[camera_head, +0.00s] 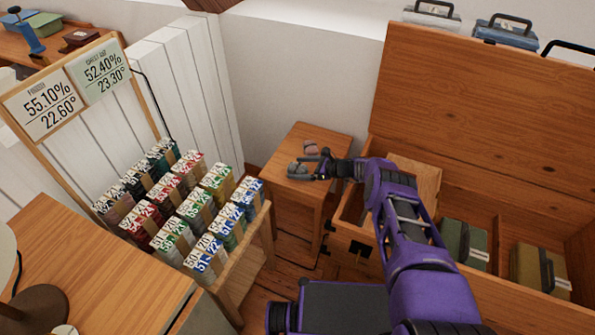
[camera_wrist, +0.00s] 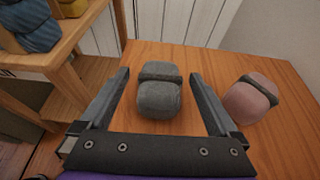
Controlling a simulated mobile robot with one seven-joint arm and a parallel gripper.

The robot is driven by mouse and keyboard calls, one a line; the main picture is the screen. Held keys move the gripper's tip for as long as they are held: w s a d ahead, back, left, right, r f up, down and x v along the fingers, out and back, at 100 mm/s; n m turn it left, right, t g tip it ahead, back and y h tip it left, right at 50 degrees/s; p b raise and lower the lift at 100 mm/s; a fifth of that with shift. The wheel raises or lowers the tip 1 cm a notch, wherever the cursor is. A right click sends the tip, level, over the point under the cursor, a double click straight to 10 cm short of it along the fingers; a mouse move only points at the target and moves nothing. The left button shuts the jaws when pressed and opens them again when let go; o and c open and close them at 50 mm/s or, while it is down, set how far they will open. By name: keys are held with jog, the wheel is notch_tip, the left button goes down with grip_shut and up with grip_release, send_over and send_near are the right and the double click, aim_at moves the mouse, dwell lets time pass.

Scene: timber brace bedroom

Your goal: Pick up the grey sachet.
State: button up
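The grey sachet (camera_wrist: 160,90) lies on a small wooden side table (camera_wrist: 190,58). It is a plump grey bundle with a dark band around its middle. In the wrist view it sits between the two fingers of my gripper (camera_wrist: 160,84), with a gap on each side. My gripper is open and holds nothing. In the head view my gripper (camera_head: 322,164) is over the side table, and the grey sachet (camera_head: 296,169) shows small at its left. How high the fingers are above the table top is hard to tell.
A pink sachet (camera_wrist: 250,99) with a dark band lies just right of the right finger. A wooden rack (camera_head: 262,218) of numbered bundles stands left of the table. An open wooden chest (camera_head: 470,95) stands at the right, and a white wall is behind.

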jog(key=c, duration=1.4)
jog(key=shift+o, duration=0.2)
jog(key=shift+r, duration=0.15)
